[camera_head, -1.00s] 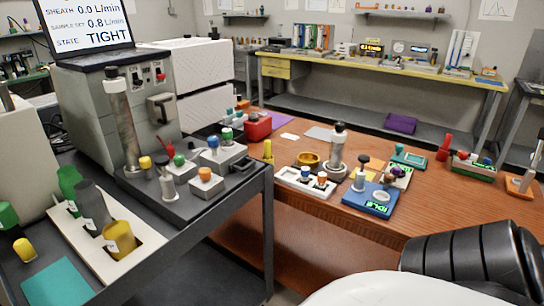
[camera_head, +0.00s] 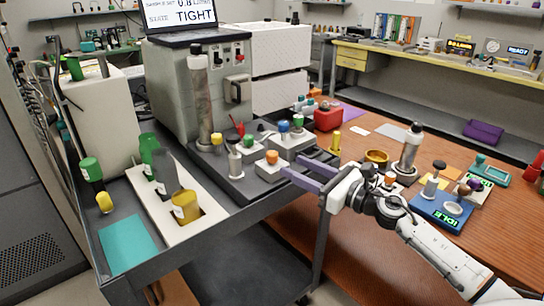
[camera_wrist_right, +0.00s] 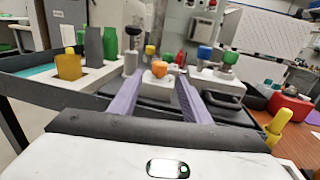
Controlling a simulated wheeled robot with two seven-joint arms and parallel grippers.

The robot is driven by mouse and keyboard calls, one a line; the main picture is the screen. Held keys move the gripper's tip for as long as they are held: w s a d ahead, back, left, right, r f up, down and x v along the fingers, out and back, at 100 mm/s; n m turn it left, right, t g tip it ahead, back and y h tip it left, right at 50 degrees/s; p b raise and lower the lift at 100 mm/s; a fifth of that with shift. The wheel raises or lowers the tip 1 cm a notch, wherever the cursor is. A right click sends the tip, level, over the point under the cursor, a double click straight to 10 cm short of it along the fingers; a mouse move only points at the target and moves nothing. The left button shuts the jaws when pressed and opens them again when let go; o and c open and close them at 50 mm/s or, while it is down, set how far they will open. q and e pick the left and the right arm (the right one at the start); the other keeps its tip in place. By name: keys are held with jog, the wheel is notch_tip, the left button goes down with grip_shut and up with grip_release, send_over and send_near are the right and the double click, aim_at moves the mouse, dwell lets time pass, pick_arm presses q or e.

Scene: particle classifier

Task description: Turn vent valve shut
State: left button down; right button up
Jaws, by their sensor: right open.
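An orange knob (camera_head: 272,157) sits on a small pale block on the dark tray of the cart, and it also shows in the right wrist view (camera_wrist_right: 160,68). A blue knob (camera_head: 284,126) and a green knob (camera_head: 298,120) stand on a pale block behind it. I see no label telling which is the vent valve. My right gripper (camera_head: 296,166) has two purple fingers spread apart and is empty. It is just right of the orange knob, which shows between the fingertips in the right wrist view, apparently apart from them. My left gripper is out of view.
The grey analyser (camera_head: 190,80) with a screen reading TIGHT stands behind the tray. A black tray handle (camera_head: 322,155) lies near my fingers. A white rack (camera_head: 170,215) with bottles is to the left. A wooden bench (camera_head: 370,245) with small devices is right.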

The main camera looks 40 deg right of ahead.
aim_at(277, 158)
jog(key=p+x, duration=0.1)
jog(key=x, duration=0.7)
jog(key=shift+w+a, duration=0.1)
jog(key=shift+w, duration=0.45)
jog(key=shift+f, duration=0.1)
